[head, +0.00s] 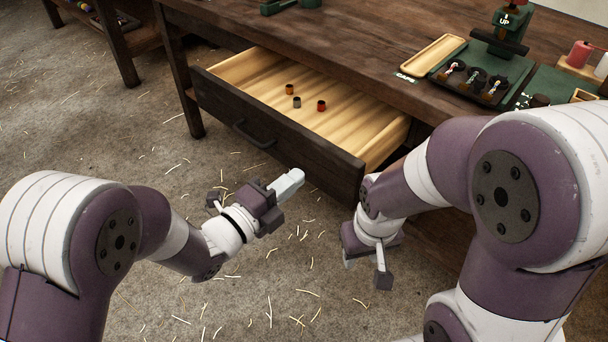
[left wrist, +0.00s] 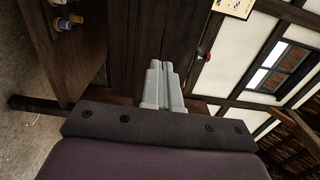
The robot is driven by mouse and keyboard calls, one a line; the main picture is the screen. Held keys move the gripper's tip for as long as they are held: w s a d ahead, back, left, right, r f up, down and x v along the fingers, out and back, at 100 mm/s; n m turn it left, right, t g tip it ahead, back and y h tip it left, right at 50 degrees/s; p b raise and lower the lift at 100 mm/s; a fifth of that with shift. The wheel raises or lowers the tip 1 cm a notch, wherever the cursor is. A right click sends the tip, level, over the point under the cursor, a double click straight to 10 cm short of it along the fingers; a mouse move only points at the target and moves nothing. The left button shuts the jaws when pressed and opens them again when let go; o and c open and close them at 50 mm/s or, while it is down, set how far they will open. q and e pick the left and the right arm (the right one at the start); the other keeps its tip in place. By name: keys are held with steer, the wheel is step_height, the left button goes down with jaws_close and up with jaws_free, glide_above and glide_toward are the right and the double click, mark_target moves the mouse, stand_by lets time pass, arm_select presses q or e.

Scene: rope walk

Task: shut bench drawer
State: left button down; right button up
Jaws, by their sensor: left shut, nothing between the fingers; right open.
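The bench drawer (head: 290,138) is pulled well out of the dark wooden bench (head: 350,62). Its front is dark wood with a dark bar handle (head: 252,135), and its inside is pale wood. Several small spools (head: 297,101) lie inside it. My left gripper (head: 292,180) is shut and empty, in front of the drawer front and right of the handle, apparently apart from it. It also shows in the left wrist view (left wrist: 162,85), fingers together. My right gripper (head: 366,270) is open and empty, pointing down near the drawer's right front corner. The handle is not clear in the left wrist view.
On the bench top are a pale wooden tray (head: 432,55), a dark holder with several round items (head: 474,82) and a green stand (head: 508,32). Another table (head: 118,40) stands at the far left. The floor (head: 90,120) before the drawer is clear except for scattered straw-like strands.

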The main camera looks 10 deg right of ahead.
mark_target(315, 163)
arm_select(q)
steer(key=shift+b+x, duration=0.4)
steer(key=shift+x, duration=1.55)
arm_select(e)
steer(key=shift+f, duration=0.55)
